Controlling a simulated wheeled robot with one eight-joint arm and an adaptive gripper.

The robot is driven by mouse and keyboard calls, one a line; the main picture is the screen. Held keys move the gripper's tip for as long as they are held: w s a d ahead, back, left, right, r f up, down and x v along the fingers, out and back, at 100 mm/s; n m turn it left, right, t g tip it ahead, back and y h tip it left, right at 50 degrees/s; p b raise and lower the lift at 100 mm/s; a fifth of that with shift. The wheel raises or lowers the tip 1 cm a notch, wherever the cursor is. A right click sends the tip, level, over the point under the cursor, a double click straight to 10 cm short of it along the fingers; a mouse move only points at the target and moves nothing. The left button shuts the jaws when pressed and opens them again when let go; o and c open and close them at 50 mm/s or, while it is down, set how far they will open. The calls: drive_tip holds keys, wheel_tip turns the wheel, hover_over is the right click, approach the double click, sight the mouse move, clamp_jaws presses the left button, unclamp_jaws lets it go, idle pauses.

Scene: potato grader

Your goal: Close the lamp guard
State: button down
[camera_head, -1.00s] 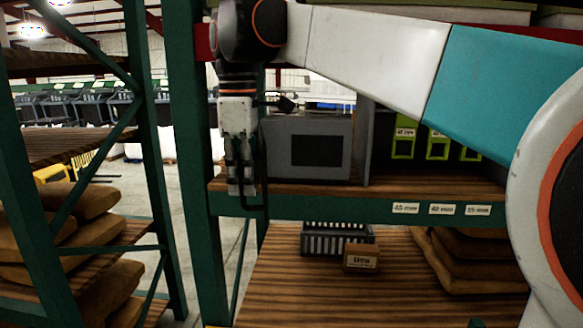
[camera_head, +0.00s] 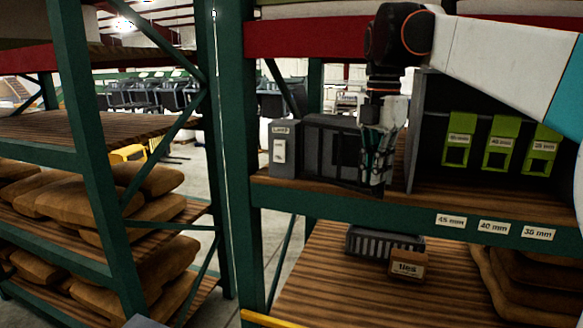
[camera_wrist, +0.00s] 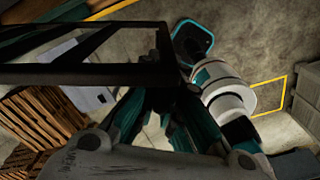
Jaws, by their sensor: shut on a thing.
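The lamp box (camera_head: 318,145) is a grey case on the upper shelf, with a dark window in its front. The lamp guard (camera_wrist: 85,74) is a dark open frame crossing the upper left of the wrist view. In the head view my gripper (camera_head: 376,180) points down at the right side of the box front and covers part of it. In the wrist view my gripper's fingers (camera_wrist: 165,112) are at the guard's outer edge, shut on it; the exact contact is dark. The guard's angle to the box is hard to tell in the head view.
A switch box labelled LAMP (camera_head: 283,150) stands left of the lamp box. Green labelled holders (camera_head: 500,150) are in a dark cabinet to the right. A dark crate (camera_head: 365,241) and a ties box (camera_head: 408,265) sit on the lower shelf. A green post (camera_head: 236,180) stands left.

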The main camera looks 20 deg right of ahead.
drive_tip(key=w+d+p, duration=0.1)
drive_tip(key=w+d, duration=0.3)
drive_tip(key=d, duration=0.3)
drive_tip(key=shift+w+d+r, duration=0.2)
drive_tip(key=shift+w+d, duration=0.1)
drive_tip(key=c, duration=1.7)
unclamp_jaws()
